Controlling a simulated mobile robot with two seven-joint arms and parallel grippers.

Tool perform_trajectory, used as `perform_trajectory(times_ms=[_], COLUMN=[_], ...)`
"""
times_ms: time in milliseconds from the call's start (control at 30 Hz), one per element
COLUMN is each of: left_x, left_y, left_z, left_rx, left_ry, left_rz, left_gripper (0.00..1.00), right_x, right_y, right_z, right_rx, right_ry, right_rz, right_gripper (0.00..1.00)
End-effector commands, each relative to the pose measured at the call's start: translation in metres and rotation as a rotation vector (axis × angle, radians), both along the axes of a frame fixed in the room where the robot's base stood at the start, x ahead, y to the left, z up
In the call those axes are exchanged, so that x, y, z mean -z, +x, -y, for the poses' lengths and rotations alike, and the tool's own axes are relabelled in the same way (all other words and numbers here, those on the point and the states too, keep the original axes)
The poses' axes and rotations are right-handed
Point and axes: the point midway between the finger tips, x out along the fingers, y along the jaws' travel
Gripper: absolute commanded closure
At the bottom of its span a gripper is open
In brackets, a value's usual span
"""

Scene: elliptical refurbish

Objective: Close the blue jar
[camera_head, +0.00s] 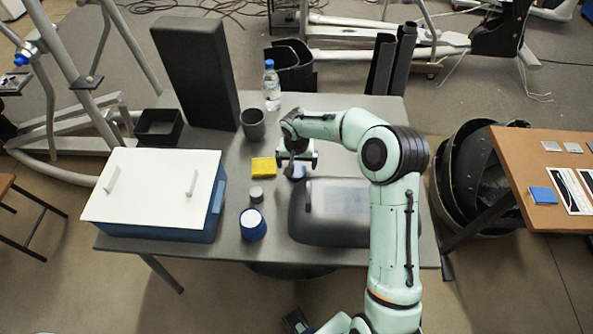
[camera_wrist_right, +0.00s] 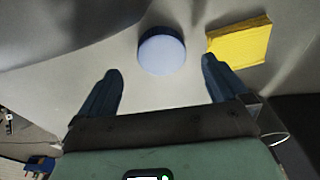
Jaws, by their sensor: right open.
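The blue jar (camera_head: 253,229) stands upright near the front of the grey table, and its top shows as a pale disc. A small round blue lid with a pale face (camera_wrist_right: 161,52) lies flat on the table; in the head view this lid (camera_head: 296,173) is partly hidden by my right gripper. My right gripper (camera_head: 297,163) hangs above the lid. In the wrist view its two fingers (camera_wrist_right: 159,68) are apart, with the lid just beyond and between their tips, and nothing is held.
A yellow block (camera_head: 263,167) and a small grey jar (camera_head: 256,194) are left of my right gripper. A large grey case (camera_head: 335,232) lies close in front. A white-lidded blue box (camera_head: 152,187), dark cup (camera_head: 252,125) and bottle (camera_head: 271,87) also stand on the table (camera_head: 230,158).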

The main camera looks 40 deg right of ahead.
Motion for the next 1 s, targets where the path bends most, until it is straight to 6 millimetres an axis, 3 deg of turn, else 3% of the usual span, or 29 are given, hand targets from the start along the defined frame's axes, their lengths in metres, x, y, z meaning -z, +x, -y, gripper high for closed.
perform_trajectory(times_ms=[367, 700, 1000], left_x=[-0.001, -0.005, -0.005], left_y=[0.0, 0.002, 0.002], left_z=[0.0, 0.0, 0.0], left_rx=[0.0, 0.0, 0.0], left_ry=[0.0, 0.0, 0.0], left_rz=[0.0, 0.002, 0.002], left_gripper=[0.04, 0.04, 0.04], right_x=[0.004, 0.049, 0.053], right_y=[0.001, 0.009, 0.01], right_z=[0.001, 0.005, 0.006], right_rx=[0.0, 0.001, 0.0], right_ry=[0.0, 0.0, -0.001], right_rz=[-0.001, -0.001, 0.001], right_gripper=[0.0, 0.0, 0.0])
